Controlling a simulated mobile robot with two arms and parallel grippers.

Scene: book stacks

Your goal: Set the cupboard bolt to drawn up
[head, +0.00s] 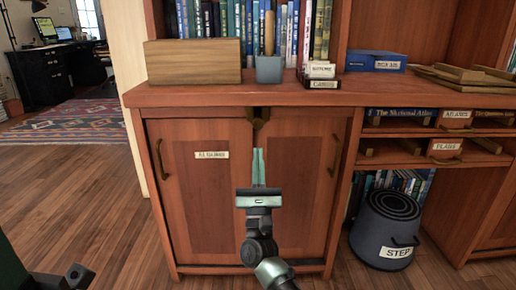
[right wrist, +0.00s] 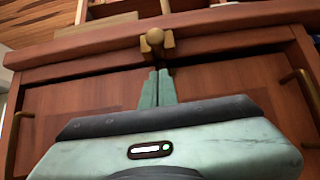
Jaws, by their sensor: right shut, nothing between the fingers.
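The cupboard bolt is a small brass fitting (head: 261,115) at the top middle of the cupboard (head: 213,170), just under the counter edge, where the two doors meet. In the right wrist view the bolt's round knob (right wrist: 154,37) and its bracket show at the counter's front edge. My right gripper (head: 258,151) is shut and empty, its green fingers pointing up just below the bolt. In the right wrist view its fingertips (right wrist: 157,73) appear close under the knob; I cannot tell whether they touch.
Brass door handles (head: 162,159) (head: 334,156) flank the doors. A wooden box (head: 193,62), a grey pot (head: 268,69) and books stand on the counter (head: 215,95) above. A STEP stool (head: 385,228) stands on the floor at right. The floor at left is clear.

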